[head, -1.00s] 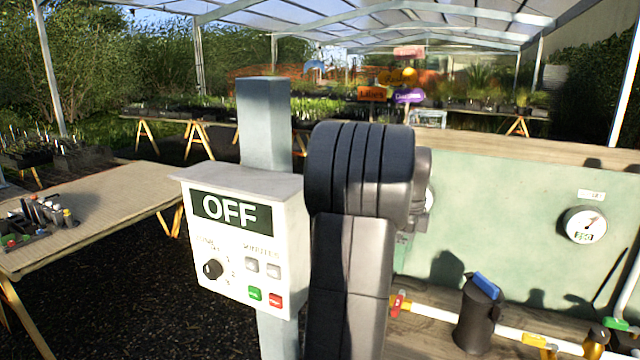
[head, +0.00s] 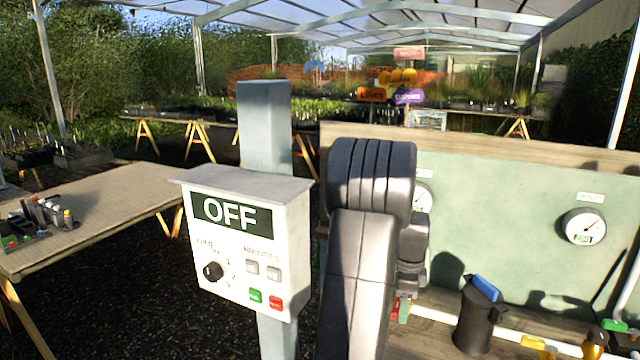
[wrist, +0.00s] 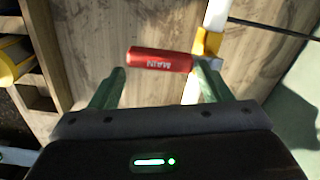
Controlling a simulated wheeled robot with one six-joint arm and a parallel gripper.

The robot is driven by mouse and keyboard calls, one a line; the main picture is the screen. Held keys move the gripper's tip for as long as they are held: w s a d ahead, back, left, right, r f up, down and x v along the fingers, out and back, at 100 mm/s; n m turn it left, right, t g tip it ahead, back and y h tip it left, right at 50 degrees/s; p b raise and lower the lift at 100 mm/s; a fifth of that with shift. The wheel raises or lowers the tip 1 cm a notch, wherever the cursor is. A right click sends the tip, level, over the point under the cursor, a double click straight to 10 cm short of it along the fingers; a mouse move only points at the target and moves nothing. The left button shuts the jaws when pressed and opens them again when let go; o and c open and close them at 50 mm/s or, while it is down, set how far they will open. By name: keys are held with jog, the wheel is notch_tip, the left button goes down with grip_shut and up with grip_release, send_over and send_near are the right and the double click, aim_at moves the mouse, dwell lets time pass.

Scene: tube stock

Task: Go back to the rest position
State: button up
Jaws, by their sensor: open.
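My gripper (wrist: 160,85) shows in the wrist view with its two green fingers spread apart. A red handle marked MAIN (wrist: 160,60) lies across the space by the fingertips; whether it touches them I cannot tell. A white pipe with a yellow fitting (wrist: 208,42) runs beside the right finger. In the head view my dark arm stands in front of the bench, and the gripper itself is largely hidden behind it. Part of a red and green fitting (head: 401,310) shows just right of the arm.
A control box (head: 245,245) reading OFF stands on a post left of my arm. A dark canister with a blue handle (head: 477,315) stands on the bench. A gauge (head: 584,227) is on the green panel (head: 500,205). A table (head: 105,200) with small tools is at left.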

jog(key=w+d+n, duration=0.1)
jog(key=d+n, duration=0.1)
jog(key=n, duration=0.3)
jog(key=w+d+n, duration=0.1)
jog(key=d+n, duration=0.1)
jog(key=n, duration=0.3)
jog(key=w+d+n+p, duration=0.1)
jog(key=d+n, duration=0.1)
jog(key=n, duration=0.3)
jog(key=shift+w+d, duration=0.1)
jog(key=shift+d, duration=0.3)
jog(key=shift+w+r+n, duration=0.1)
jog(key=shift+n, duration=0.2)
jog(key=shift+r, duration=0.6)
